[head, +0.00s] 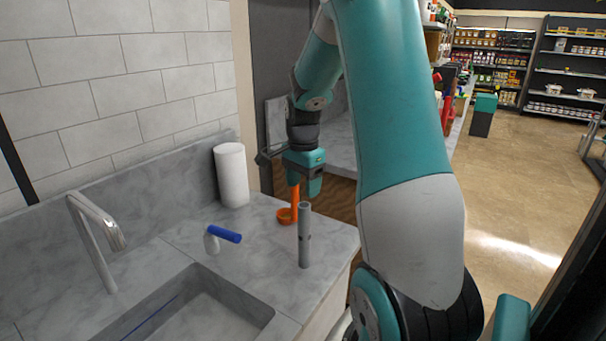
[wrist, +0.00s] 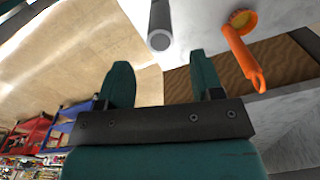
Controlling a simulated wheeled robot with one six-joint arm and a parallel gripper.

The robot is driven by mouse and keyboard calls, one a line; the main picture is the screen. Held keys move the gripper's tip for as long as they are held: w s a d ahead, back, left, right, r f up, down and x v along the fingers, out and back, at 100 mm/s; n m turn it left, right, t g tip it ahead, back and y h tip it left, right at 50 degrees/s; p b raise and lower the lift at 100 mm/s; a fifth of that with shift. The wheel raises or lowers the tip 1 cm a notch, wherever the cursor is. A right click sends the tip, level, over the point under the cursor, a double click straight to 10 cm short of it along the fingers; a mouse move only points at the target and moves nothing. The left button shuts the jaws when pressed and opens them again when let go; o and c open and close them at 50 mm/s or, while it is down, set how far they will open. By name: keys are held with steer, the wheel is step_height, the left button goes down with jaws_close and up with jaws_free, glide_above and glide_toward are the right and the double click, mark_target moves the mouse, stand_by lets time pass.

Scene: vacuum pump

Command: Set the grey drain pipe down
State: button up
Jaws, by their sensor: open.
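The grey drain pipe (head: 304,236) stands upright on the grey counter (head: 255,262), near its right front edge. Nothing holds it. My gripper (head: 312,186) is above and behind the pipe's top in the head view, apart from it. In the wrist view my gripper (wrist: 160,60) is open and empty, with its two teal fingers spread. The pipe's open end (wrist: 160,40) shows there beyond the fingertips, in line with the gap between them.
An orange tool with a round head (head: 285,215) is close behind the pipe. A blue-and-white pump-like piece (head: 225,235) lies to the left, beside the sink (head: 215,305) and faucet (head: 95,225). A white paper roll (head: 231,175) stands by the wall.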

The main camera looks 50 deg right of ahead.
step_height(320, 180, up, 3)
steer(key=shift+r, duration=0.15)
steer(key=shift+a+r, duration=0.1)
steer(key=shift+a, duration=0.15)
steer(key=s+a+r+n+t+y, duration=0.1)
steer(key=a+r+n, duration=0.1)
steer(key=a+n, duration=0.75)
steer(key=s+a+r+n+y, duration=0.15)
steer(key=a+n, duration=0.35)
steer(key=a, duration=1)
steer(key=s+a+r+n+g+y, duration=0.1)
steer(key=s+a+n, duration=1.1)
steer(key=s+a, duration=0.1)
steer(key=shift+a+n+y, duration=0.15)
steer(key=shift+n+y, duration=0.2)
